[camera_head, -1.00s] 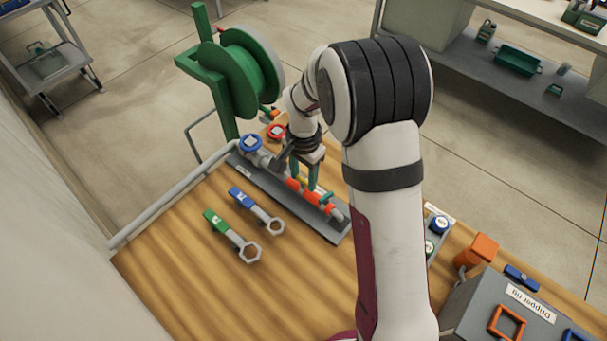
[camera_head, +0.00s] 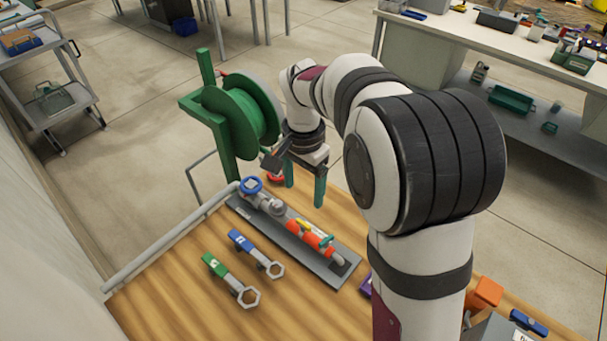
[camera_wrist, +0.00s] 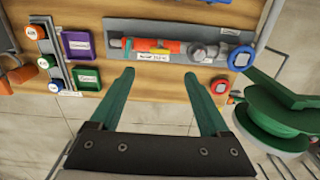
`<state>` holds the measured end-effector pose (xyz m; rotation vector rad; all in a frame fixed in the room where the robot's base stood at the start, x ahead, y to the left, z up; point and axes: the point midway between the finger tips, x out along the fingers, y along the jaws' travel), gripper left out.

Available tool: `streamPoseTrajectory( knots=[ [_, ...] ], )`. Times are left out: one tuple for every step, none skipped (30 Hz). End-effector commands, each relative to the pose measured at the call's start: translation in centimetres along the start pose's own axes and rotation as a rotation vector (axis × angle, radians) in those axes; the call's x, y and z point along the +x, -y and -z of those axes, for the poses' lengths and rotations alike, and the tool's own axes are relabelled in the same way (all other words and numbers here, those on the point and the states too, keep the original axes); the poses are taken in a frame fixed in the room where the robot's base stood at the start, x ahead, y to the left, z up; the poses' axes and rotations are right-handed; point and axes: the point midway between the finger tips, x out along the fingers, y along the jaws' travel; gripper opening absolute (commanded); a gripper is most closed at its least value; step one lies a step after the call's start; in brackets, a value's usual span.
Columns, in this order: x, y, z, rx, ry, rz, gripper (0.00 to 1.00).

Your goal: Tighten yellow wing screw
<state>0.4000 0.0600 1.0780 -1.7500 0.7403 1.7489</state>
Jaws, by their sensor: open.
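The yellow wing screw (camera_head: 303,225) sits on an orange-and-grey pipe assembly (camera_head: 317,240) fixed to a grey base plate (camera_head: 338,270). In the wrist view the yellow screw (camera_wrist: 160,51) shows small on the orange pipe part, beyond the fingertips. A green handle (camera_head: 326,240) is beside it on the pipe. My gripper (camera_head: 306,198) has green fingers, spread open and empty. It hangs above and beyond the base plate, apart from the screw.
Blue (camera_head: 255,253) and green (camera_head: 230,280) wrenches lie on the wooden bench near the plate. A blue valve cap (camera_head: 251,187) tops the pipe's left end. A green hose reel (camera_head: 240,115) stands close to my gripper. Purple (camera_wrist: 77,44) and green (camera_wrist: 87,79) bins show in the wrist view.

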Motion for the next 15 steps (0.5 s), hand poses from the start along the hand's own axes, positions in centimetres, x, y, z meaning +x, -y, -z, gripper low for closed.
streamPoseTrajectory(
  knots=[
    [-1.2,0.1,0.1,0.001,-0.003,0.004,0.80],
    [-1.8,0.0,0.0,0.001,-0.001,0.003,0.80],
    [-2.5,0.1,0.0,0.001,-0.002,0.002,0.80],
    [-3.0,0.0,0.0,0.000,-0.002,0.001,0.80],
    [-3.3,0.0,0.0,0.000,-0.001,0.001,0.80],
    [-3.7,0.0,0.0,0.000,-0.001,0.002,0.80],
    [-3.9,0.0,0.0,0.000,0.000,0.001,0.80],
    [-4.0,0.0,0.0,0.000,0.000,0.000,0.80],
    [-4.1,0.0,0.0,0.000,0.000,0.000,0.80],
    [-4.1,0.0,0.0,0.000,0.000,0.000,0.80],
    [-4.2,0.0,0.0,0.000,0.000,-0.001,0.80],
    [-4.1,0.0,0.0,0.000,0.000,-0.001,0.80],
    [-4.1,0.0,0.0,0.000,0.000,-0.001,0.80],
    [-4.1,0.0,0.0,0.000,0.000,-0.001,0.80],
    [-4.1,0.0,0.0,0.000,0.000,-0.001,0.80]
  ],
)
